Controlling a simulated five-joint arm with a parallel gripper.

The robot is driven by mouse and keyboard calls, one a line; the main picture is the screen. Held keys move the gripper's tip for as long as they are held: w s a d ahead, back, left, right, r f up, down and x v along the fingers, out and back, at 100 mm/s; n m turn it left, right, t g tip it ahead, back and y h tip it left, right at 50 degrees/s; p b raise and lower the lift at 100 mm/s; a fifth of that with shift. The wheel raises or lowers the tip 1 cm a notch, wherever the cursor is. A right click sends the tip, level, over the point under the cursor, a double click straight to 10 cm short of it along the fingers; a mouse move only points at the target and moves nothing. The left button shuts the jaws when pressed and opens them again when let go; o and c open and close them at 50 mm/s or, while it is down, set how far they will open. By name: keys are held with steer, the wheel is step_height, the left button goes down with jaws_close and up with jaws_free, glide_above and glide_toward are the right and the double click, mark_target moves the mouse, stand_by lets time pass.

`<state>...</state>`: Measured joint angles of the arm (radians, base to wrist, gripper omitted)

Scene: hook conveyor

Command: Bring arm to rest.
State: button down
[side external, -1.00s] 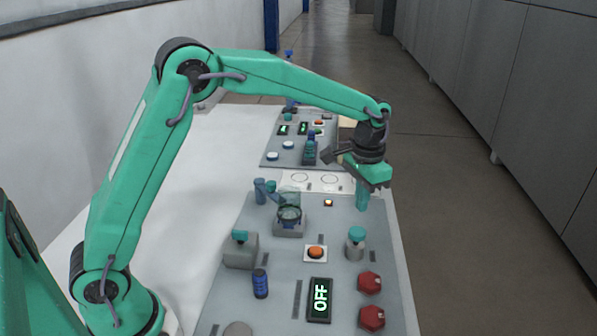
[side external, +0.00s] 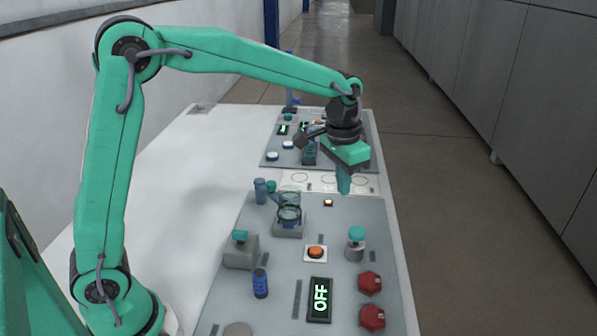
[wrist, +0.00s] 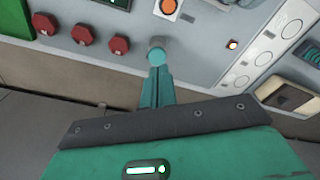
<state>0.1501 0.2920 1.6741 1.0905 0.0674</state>
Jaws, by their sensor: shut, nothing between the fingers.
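My gripper (side external: 344,184) is shut and empty, pointing down above the far right part of the grey panel (side external: 230,318). In the side external view its tip is near a small lit orange button (side external: 328,203) and apart from it. My gripper also shows in the wrist view (wrist: 158,72), its closed fingers overlapping a grey post with a teal top in the picture. My arm reaches from the left over the white table.
A second panel (side external: 272,152) lies beyond. The white table (side external: 180,200) is clear at left.

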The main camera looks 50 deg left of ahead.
steer(key=s+a+r+n+t, duration=0.1)
steer(key=s+a+r, duration=0.15)
steer(key=s, duration=0.35)
steer(key=s+a+r+t, duration=0.1)
steer(key=s+a+r, duration=0.1)
steer(key=s+r, duration=0.3)
steer(key=s+a+f+t, duration=0.1)
steer(key=s, duration=0.5)
steer(key=s+a+f+n+t, duration=0.1)
steer(key=s+f, duration=0.1)
steer(key=s, duration=0.5)
steer(key=shift+a+t, duration=0.25)
steer(key=shift+t, duration=0.05)
